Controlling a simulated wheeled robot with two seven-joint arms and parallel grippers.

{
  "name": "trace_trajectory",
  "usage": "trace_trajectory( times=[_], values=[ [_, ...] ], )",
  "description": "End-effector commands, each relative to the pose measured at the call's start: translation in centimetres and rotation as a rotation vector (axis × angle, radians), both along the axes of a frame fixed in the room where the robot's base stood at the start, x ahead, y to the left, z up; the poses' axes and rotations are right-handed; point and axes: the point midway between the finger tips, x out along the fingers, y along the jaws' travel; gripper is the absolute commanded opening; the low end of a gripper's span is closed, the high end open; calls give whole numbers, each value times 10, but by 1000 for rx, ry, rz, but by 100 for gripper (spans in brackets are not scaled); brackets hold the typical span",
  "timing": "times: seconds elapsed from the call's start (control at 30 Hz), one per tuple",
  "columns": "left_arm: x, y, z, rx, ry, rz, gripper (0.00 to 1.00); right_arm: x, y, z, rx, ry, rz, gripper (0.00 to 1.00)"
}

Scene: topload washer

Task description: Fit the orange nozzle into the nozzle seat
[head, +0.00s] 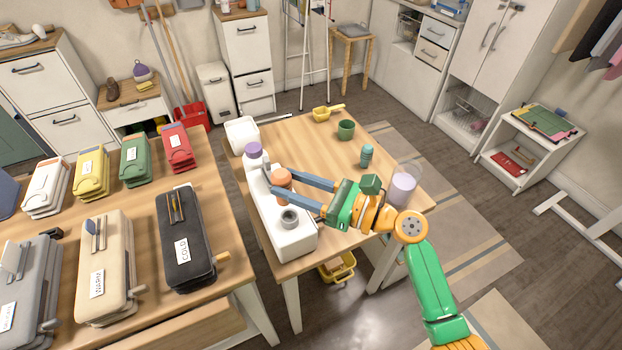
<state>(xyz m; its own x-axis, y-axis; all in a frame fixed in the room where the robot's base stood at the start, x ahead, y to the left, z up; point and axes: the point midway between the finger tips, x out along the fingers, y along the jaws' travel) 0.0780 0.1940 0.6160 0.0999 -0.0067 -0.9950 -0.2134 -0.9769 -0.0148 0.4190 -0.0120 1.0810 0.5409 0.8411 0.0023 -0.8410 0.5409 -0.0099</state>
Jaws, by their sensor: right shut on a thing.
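The orange nozzle (283,180) is between the fingers of my right gripper (274,181), which is shut on it. It is over the white appliance body (296,241) on the middle table; I cannot tell whether it touches the body. A grey round ring (290,217) stands on the near end of that body and looks like a nozzle seat, just nearer than the orange nozzle. A purple cap (253,150) tops the far end of the body. My right arm reaches in from the right. My left gripper is not in view.
The wooden table (310,145) also carries a green cup (346,130), a teal bottle (366,156), a yellow scoop (321,114) and a clear jar with lilac contents (402,187). A second table at left holds several coloured cases, including a black one (183,240).

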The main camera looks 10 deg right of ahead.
Motion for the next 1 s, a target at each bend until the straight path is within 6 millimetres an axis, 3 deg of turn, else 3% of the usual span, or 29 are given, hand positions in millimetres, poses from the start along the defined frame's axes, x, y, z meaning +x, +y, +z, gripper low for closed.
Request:
trace_trajectory(
  times=[0.33, 0.5, 0.7, 1.0],
  values=[
    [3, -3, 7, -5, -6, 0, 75, 0, -1, 0, -3, -1, -4, 0],
    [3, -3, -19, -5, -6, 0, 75, 1, -1, -29, -1, 0, -4, 0],
    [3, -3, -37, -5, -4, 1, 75, 1, -1, -51, -2, -1, -4, 0],
    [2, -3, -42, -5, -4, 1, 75, 1, -1, -59, -2, -2, -4, 0]
  ],
)
